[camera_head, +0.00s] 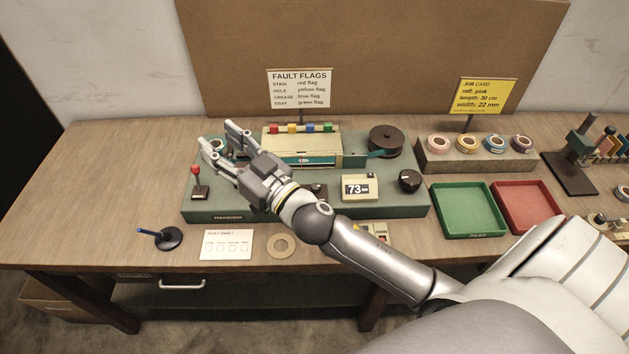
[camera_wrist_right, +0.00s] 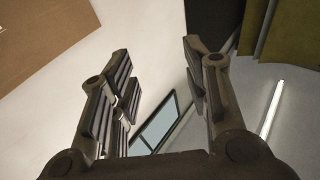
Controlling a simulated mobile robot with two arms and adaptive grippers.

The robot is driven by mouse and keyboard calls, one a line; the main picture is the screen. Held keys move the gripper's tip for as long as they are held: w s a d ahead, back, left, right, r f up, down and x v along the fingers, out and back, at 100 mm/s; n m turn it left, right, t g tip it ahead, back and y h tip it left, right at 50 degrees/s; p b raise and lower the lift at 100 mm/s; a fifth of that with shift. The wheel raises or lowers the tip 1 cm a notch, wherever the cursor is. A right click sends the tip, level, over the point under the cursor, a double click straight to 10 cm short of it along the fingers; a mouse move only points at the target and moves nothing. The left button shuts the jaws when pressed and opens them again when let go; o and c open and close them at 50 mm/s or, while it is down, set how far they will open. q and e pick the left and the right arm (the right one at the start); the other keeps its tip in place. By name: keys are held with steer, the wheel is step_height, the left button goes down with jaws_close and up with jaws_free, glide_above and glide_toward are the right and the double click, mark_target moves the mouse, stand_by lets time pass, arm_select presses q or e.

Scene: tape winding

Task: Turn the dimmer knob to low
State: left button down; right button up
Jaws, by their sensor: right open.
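A round black knob (camera_head: 409,181) with a light mark on it sits at the right end of the green machine base (camera_head: 407,206). It is the only clear knob in view; I cannot read a dimmer label on it. My right gripper (camera_head: 218,138) is open and empty above the left part of the machine, well to the left of the knob, its fingers pointing up and left. In the right wrist view its fingers (camera_wrist_right: 160,90) are apart, with only wall, a window and a light strip behind them. My left gripper is not in view.
A red-tipped lever (camera_head: 197,183) is near my gripper. A green tray (camera_head: 467,232), a red tray (camera_head: 547,229) and a tape rack (camera_head: 437,158) are to the right. My right forearm crosses the bench front.

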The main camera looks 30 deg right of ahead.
steer(key=s+a+r+n+g+y, duration=0.1)
steer(key=a+r+n+g+y, duration=0.25)
steer(key=a+n+y, duration=0.35)
steer(key=m+g+h, duration=0.1)
steer(key=g+h, duration=1.2)
steer(key=g, duration=0.3)
glide_above(316, 186)
step_height(316, 186, down, 13)
step_height(316, 186, down, 10)
steer(key=p, duration=0.2)
steer(key=shift+f+p, duration=0.2)
steer(key=shift+p, duration=0.1)
